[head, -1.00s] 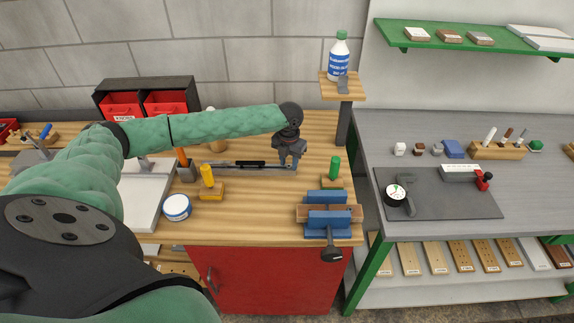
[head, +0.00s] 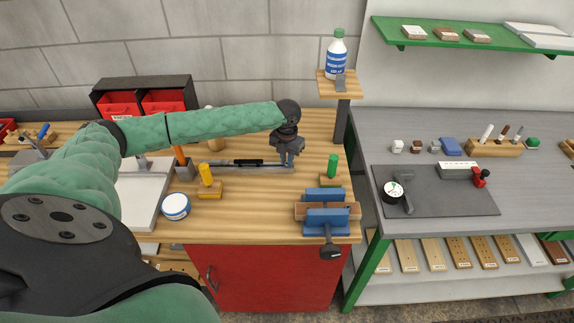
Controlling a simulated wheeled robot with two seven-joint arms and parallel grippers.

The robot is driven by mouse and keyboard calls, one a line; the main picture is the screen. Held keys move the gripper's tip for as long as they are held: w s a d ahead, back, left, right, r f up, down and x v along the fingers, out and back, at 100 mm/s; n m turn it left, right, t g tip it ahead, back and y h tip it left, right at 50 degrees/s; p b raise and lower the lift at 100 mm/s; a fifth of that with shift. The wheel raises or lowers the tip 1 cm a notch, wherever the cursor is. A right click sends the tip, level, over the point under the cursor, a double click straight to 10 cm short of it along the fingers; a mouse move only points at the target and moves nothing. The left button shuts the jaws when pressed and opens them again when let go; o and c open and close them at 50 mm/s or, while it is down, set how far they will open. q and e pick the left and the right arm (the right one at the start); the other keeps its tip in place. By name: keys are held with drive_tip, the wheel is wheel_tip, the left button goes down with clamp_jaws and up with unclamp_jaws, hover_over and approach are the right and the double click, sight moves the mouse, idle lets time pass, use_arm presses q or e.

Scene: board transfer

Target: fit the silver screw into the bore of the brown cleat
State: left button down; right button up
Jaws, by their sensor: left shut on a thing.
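My left gripper (head: 288,160) points down at the back of the wooden bench, at the right end of a long grey metal strip (head: 232,171). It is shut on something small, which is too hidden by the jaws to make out. I cannot pick out the silver screw anywhere. A brown wooden bar, seemingly the cleat (head: 350,212), lies across between the blue jaws of a vise (head: 328,222) at the bench's front right. The gripper is behind and left of it, apart from it. The cleat's bore is too small to make out clearly. My right gripper is not in view.
A green peg (head: 333,165) stands behind the vise. A yellow peg (head: 206,174) and a white round tin (head: 176,206) stand to the left. A bottle (head: 337,56) is on a raised shelf at the back right. Bare wood lies left of the vise.

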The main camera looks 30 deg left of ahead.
use_arm(q)
drive_tip(key=shift+r+p, duration=1.9)
drive_tip(key=shift+r, duration=0.9)
